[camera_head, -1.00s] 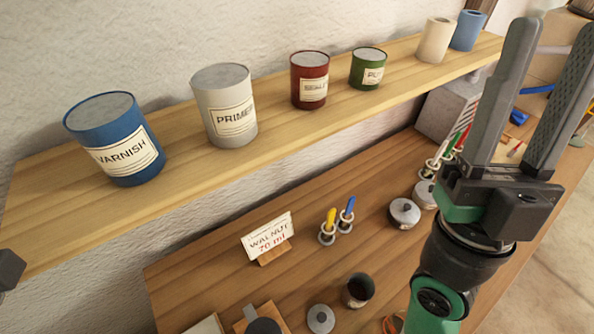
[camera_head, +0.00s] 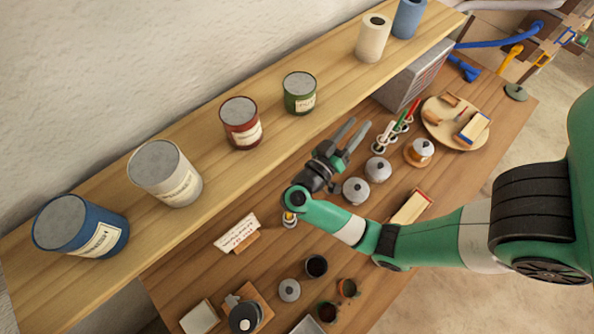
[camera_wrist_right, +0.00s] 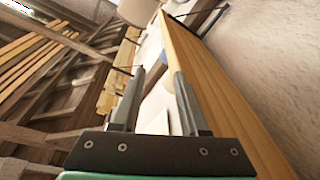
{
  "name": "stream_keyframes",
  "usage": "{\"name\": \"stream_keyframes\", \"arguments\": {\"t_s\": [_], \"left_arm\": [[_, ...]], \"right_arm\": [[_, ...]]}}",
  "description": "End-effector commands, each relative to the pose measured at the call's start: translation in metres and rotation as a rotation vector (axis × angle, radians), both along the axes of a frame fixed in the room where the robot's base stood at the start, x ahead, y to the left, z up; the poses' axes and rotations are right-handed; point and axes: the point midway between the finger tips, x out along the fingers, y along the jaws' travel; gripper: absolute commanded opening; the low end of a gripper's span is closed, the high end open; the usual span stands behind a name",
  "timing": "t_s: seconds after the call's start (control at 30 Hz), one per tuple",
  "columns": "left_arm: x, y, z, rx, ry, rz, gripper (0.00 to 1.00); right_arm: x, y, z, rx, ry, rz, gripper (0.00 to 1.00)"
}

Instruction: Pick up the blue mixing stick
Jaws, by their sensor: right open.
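The blue mixing stick does not show now; my right arm covers the spot where a blue-topped stick stood in a ring holder. Beside that spot, part of a ring holder (camera_head: 289,221) with a bit of yellow shows at the edge of my arm. My right gripper (camera_head: 360,125) is open and empty, over the bench below the shelf edge, pointing toward the back right. In the right wrist view its two fingers (camera_wrist_right: 160,75) stand apart with nothing held between them. My left gripper is not in view.
The shelf (camera_head: 328,115) with several cans runs above the bench. White, green and red sticks (camera_head: 394,131) stand in rings right of the gripper. Lidded pots (camera_head: 356,190), a sign (camera_head: 237,233) and a round board (camera_head: 436,115) are on the bench.

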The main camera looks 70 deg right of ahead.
Motion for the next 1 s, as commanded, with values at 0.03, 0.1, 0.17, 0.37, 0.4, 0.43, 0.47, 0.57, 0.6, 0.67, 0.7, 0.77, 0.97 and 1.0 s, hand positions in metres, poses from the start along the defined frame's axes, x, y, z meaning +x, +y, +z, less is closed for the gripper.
{"name": "stream_keyframes", "arguments": {"t_s": [0.03,0.1,0.17,0.37,0.4,0.43,0.47,0.57,0.6,0.67,0.7,0.77,0.97,1.0], "left_arm": [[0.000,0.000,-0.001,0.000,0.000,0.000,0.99],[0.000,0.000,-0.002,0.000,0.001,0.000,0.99],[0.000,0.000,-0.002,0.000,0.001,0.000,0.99],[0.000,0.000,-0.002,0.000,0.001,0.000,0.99],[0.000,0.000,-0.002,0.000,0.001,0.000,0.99],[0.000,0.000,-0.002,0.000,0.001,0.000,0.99],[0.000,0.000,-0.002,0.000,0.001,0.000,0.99],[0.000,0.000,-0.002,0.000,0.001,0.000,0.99],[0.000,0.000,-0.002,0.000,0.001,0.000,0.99],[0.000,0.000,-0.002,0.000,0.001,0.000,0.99],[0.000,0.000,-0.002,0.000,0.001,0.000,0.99],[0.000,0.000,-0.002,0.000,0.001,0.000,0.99],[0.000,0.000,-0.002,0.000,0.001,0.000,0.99],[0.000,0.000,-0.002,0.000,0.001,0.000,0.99]], "right_arm": [[0.005,-0.002,-0.009,0.024,-0.033,0.016,0.44],[0.010,-0.005,-0.023,0.069,-0.078,0.032,0.44],[0.015,-0.006,-0.035,0.111,-0.117,0.043,0.44],[0.033,-0.004,-0.089,0.291,-0.289,0.060,0.44],[0.037,-0.002,-0.102,0.337,-0.332,0.056,0.44],[0.040,0.000,-0.112,0.372,-0.366,0.052,0.44],[0.043,0.003,-0.123,0.411,-0.402,0.044,0.44],[0.054,0.020,-0.163,0.558,-0.532,-0.003,0.44],[0.059,0.029,-0.180,0.625,-0.591,-0.037,0.44],[0.065,0.048,-0.206,0.730,-0.681,-0.105,0.44],[0.069,0.062,-0.221,0.797,-0.739,-0.160,0.44],[0.073,0.083,-0.239,0.880,-0.810,-0.244,0.44],[0.079,0.117,-0.259,0.995,-0.901,-0.389,0.44],[0.079,0.118,-0.259,0.999,-0.904,-0.393,0.44]]}}
